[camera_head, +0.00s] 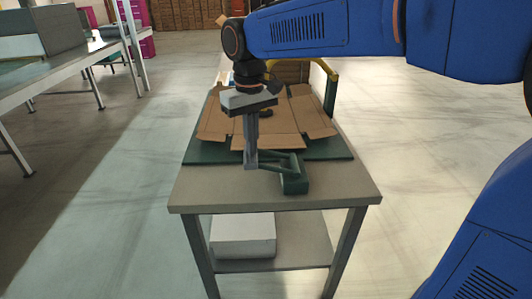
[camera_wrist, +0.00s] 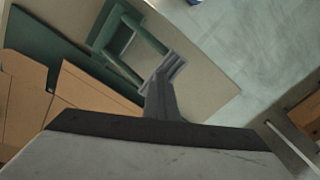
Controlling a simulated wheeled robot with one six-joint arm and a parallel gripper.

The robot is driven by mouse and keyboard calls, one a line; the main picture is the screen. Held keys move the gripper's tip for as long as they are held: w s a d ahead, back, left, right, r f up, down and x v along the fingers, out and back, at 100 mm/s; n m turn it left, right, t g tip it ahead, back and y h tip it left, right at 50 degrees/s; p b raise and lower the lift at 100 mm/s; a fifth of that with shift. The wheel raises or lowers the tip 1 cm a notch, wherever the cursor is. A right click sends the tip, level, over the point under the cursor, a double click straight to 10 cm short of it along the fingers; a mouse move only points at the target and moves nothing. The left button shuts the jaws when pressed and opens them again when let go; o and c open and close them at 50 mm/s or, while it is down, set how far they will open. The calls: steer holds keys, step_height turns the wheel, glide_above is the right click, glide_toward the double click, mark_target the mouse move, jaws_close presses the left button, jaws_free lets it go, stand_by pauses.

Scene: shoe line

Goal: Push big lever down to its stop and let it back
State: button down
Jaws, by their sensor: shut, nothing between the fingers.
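A dark green bar assembly (camera_head: 290,172), which looks like the big lever, is at the front right of the green board. It has a slanting bar and a block at its near end. In the wrist view the green bars (camera_wrist: 135,52) form an open frame. My gripper (camera_head: 250,163) points down with its fingers shut and empty, at the left end of the bars. In the wrist view my fingertips (camera_wrist: 175,65) overlap the frame's lower right corner. I cannot tell whether they touch it.
An opened brown cardboard box (camera_head: 270,142) lies flat on the green board (camera_head: 340,150). A yellow and green arched part (camera_head: 328,78) stands behind it. The grey table (camera_head: 335,190) has a bare front strip. A pale box (camera_head: 243,235) sits on its lower shelf.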

steer(key=shift+f, duration=2.15)
steer(key=shift+r, duration=0.1)
step_height(320, 180, up, 12)
stand_by(0.5)
steer(key=s+d+f+m+t, duration=0.15)
steer(key=s+d, duration=0.25)
steer(key=d, duration=0.6)
steer(key=s+d+f+m+t, duration=0.3)
steer(key=s+d+f+m, duration=0.1)
steer(key=s+d+f, duration=1.2)
steer(key=shift+s+d, duration=0.35)
steer(key=shift+d, duration=0.2)
